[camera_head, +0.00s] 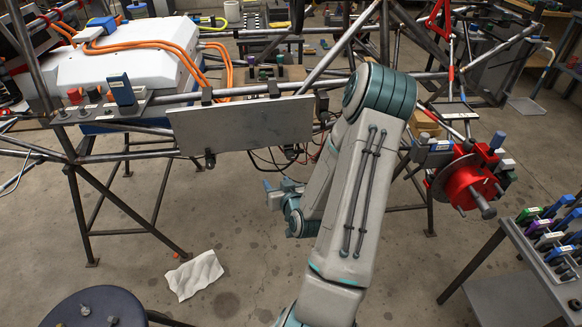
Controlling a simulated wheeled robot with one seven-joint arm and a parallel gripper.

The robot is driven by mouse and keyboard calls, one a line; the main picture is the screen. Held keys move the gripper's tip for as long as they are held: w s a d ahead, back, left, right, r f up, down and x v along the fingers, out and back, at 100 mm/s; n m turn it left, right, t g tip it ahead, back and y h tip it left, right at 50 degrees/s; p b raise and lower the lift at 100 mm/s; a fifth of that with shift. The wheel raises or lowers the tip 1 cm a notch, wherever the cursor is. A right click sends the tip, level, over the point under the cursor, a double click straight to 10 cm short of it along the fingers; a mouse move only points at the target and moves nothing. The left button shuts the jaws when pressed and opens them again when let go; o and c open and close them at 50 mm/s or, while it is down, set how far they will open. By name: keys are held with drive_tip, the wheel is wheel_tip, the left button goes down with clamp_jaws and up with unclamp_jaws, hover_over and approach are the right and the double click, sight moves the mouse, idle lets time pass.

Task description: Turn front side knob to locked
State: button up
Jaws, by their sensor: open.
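A grey flat panel (240,128) hangs on the tube frame at centre left, with a small dark knob (210,160) at its lower left edge. Small knobs, one with a red top (74,96), stand on a rail at the left beside a blue block (121,90). I cannot tell which is the front side knob, nor read any locked mark. My gripper (271,189) is open and small in view, below and right of the panel, apart from it. My own arm covers part of the frame behind it.
A red hub (468,184) with protruding studs is mounted at the right. A rack of coloured-handled tools (550,232) stands on a table at the lower right. A dark round stool (95,308) is at the lower left.

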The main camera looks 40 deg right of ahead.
sight(291, 157)
drive_tip(key=s+d+f+m+t+h+b, duration=0.2)
drive_tip(key=s+d+m+h, duration=0.2)
drive_tip(key=d+m+h, duration=0.1)
drive_tip(key=x, duration=1.3)
drive_tip(key=shift+w+f, duration=0.3)
drive_tip(key=c, duration=1)
